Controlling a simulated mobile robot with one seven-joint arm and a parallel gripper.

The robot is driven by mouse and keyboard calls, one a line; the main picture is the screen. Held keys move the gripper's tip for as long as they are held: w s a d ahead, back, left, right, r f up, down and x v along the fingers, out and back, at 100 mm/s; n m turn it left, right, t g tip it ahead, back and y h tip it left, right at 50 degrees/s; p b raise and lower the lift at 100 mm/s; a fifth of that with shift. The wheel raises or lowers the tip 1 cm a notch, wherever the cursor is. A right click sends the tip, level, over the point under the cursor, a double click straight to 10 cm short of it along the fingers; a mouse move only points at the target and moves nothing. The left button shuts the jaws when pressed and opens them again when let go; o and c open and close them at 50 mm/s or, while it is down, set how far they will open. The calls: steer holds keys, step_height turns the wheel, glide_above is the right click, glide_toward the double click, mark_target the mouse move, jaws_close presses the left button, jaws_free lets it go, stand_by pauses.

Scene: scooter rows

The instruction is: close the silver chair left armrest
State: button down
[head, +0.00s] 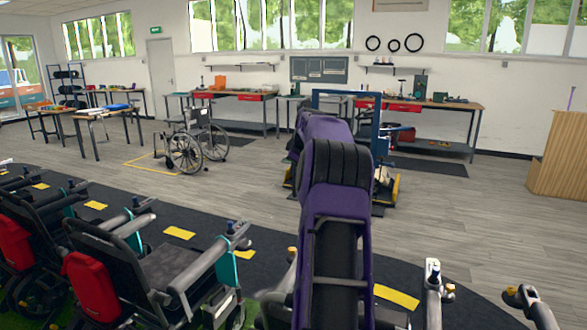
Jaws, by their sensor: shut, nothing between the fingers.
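My purple arm (335,200) rises from the bottom centre and bends over away from me; my gripper at its far end is not visible. A light silver-grey armrest (433,292) with a dark knob on top stands right of my arm at the bottom edge. Another pale grey part (286,278) shows just left of my arm, low in the picture. These may belong to one silver chair, but my arm and the bottom edge hide most of it. I cannot tell how its left armrest stands.
Dark power chairs (190,275) with red bags (92,285) stand in a row at lower left. Another dark armrest (530,305) shows at lower right. A manual wheelchair (190,140) stands mid-floor. Workbenches (430,105) line the back wall. Wooden floor (480,215) is clear at right.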

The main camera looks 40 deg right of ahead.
stand_by(0.3)
steer(key=b+v, duration=0.1)
steer(key=v, duration=1.6)
steer(key=shift+r, duration=0.15)
steer(key=shift+a, duration=0.15)
